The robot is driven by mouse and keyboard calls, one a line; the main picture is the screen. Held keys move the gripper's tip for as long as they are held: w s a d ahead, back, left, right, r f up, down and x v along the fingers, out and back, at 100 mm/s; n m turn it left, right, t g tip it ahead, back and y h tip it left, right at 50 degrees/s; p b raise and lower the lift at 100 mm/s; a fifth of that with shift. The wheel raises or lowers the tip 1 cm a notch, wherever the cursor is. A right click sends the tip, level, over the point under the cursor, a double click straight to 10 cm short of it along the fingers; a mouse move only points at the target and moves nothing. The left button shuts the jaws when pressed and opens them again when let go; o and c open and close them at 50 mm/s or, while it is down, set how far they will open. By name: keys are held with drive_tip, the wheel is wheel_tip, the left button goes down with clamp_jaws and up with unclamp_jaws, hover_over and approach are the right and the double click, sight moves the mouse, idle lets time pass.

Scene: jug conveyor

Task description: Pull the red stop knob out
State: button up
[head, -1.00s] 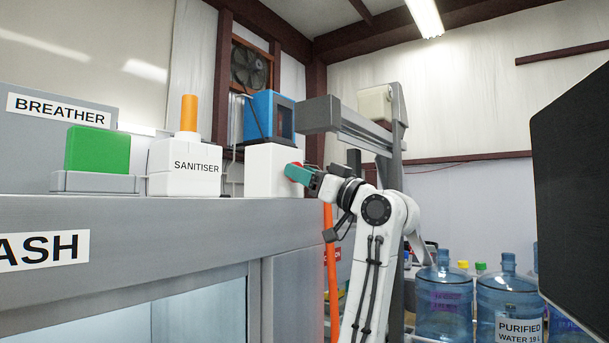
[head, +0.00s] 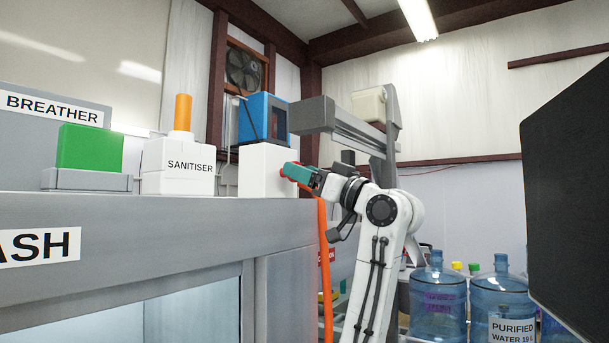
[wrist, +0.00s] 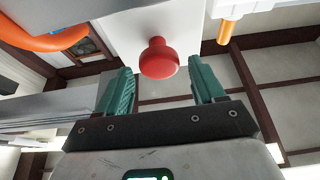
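The red stop knob (wrist: 159,62) is a round mushroom head sticking out from the face of a white box (head: 267,170). The box stands on top of the grey washer cabinet in the head view. In the wrist view my gripper (wrist: 162,72) is open, with one teal finger on each side of the knob. A gap shows between the knob and each finger. In the head view my gripper (head: 300,174) is at the box's right side, and the fingers hide most of the knob.
A blue box (head: 263,119) sits above the white box. A sanitiser unit (head: 178,166) and a green block (head: 90,148) stand further left on the cabinet (head: 150,225). An orange hose (head: 325,260) hangs beside my arm. A dark panel (head: 565,215) and blue water jugs (head: 437,300) are at right.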

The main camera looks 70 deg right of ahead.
drive_tip(key=shift+o, duration=0.2)
drive_tip(key=b+v, duration=0.3)
drive_tip(key=v, duration=0.7)
drive_tip(key=shift+s+b, duration=0.3)
drive_tip(key=shift+s, duration=0.05)
drive_tip(key=shift+f, duration=0.15)
